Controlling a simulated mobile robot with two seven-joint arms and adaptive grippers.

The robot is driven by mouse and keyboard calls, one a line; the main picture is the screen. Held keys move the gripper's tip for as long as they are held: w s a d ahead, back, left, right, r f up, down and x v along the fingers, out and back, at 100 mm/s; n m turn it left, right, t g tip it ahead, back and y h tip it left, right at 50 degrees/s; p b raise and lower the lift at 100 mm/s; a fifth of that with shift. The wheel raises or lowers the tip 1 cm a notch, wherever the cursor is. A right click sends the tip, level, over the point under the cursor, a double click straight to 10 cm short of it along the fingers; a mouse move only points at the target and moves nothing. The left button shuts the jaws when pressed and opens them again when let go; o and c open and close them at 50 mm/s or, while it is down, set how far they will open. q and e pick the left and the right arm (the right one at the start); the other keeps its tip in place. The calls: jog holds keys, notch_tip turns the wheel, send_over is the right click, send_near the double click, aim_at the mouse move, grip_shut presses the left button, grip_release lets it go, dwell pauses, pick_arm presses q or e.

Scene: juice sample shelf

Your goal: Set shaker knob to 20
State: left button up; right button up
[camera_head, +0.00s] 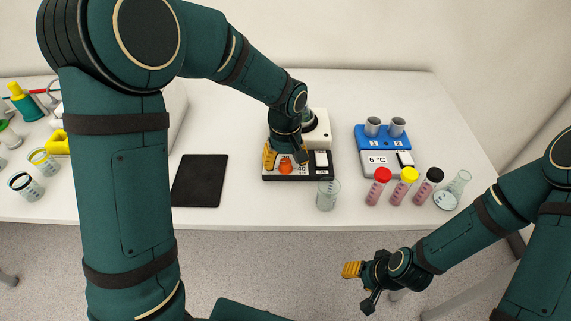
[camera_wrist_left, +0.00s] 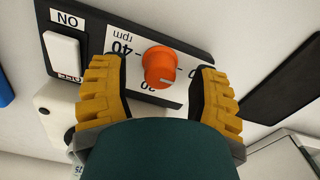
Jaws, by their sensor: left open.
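The orange shaker knob (camera_wrist_left: 159,66) sits on a white dial plate with a "40" and a partly covered number in the left wrist view. It also shows in the head view (camera_head: 286,166) on the front of the shaker (camera_head: 310,173). My left gripper (camera_wrist_left: 160,85) is open, with one yellow finger on each side of the knob and a visible gap to each. In the head view it is over the shaker's left part. A white ON/OFF switch (camera_wrist_left: 63,59) is beside the dial. My right gripper (camera_head: 361,284) is in front of the table, apart from everything, and its fingers look spread.
A glass beaker (camera_head: 327,195) stands close in front of the shaker. A black pad (camera_head: 200,181) lies to its left. Tubes with red (camera_head: 382,174), yellow and dark caps stand at right, before a blue block (camera_head: 383,138) and a "6 °C" display.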

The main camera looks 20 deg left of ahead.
pick_arm(q)
jog(key=shift+f, duration=0.55)
grip_shut()
